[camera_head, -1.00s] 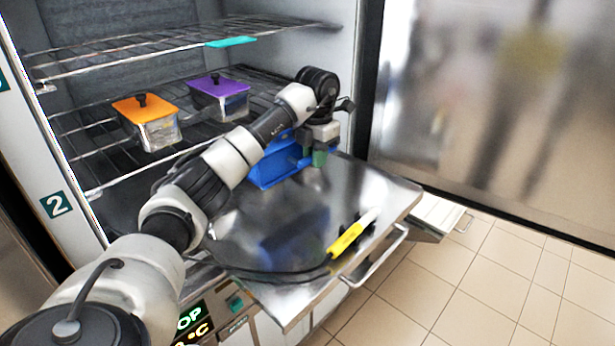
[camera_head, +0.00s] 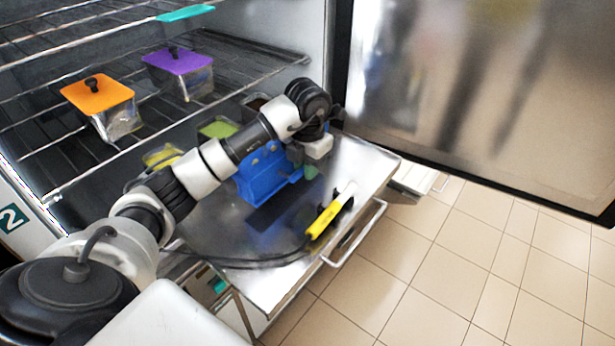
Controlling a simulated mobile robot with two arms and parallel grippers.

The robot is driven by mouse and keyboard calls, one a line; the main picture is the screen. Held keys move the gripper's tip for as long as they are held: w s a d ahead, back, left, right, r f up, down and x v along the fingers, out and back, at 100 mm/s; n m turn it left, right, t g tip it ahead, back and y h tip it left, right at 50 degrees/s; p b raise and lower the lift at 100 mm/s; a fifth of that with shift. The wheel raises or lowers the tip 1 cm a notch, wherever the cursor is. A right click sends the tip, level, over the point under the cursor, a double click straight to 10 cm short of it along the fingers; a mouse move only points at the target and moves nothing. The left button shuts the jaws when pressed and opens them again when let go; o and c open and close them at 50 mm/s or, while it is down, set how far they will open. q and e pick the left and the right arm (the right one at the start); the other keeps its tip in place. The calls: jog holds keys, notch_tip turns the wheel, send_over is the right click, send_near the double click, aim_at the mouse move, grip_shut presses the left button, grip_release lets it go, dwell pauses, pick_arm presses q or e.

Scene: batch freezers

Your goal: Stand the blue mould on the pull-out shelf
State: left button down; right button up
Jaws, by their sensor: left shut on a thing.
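The blue mould (camera_head: 262,179) is over the inner part of the metal pull-out shelf (camera_head: 212,222), in front of the freezer opening. It looks roughly upright, and its dark reflection shows on the shelf just in front of it. I cannot tell whether its base touches the shelf. My left gripper (camera_head: 309,170), with green fingertips, is at the mould's right end and shut on it. My right gripper is out of view.
A yellow-handled tool (camera_head: 326,216) with a black cable lies on the shelf's front right. Orange-lidded (camera_head: 97,95) and purple-lidded (camera_head: 179,62) containers stand on the freezer rack. Green (camera_head: 218,128) and yellow (camera_head: 163,156) items sit lower inside. The open door (camera_head: 480,90) bounds the right.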

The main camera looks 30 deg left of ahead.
pick_arm(q)
jog(key=shift+s+d+f, duration=0.25)
jog(key=shift+d+f, duration=0.05)
jog(key=shift+d, duration=0.05)
notch_tip(320, 180, down, 3)
jog(key=shift+f+p, duration=0.1)
jog(key=shift+p, duration=0.65)
jog(key=shift+a+f, duration=0.1)
jog(key=shift+f, duration=0.1)
jog(key=c, duration=1.1)
grip_release()
jog(key=shift+f, duration=0.1)
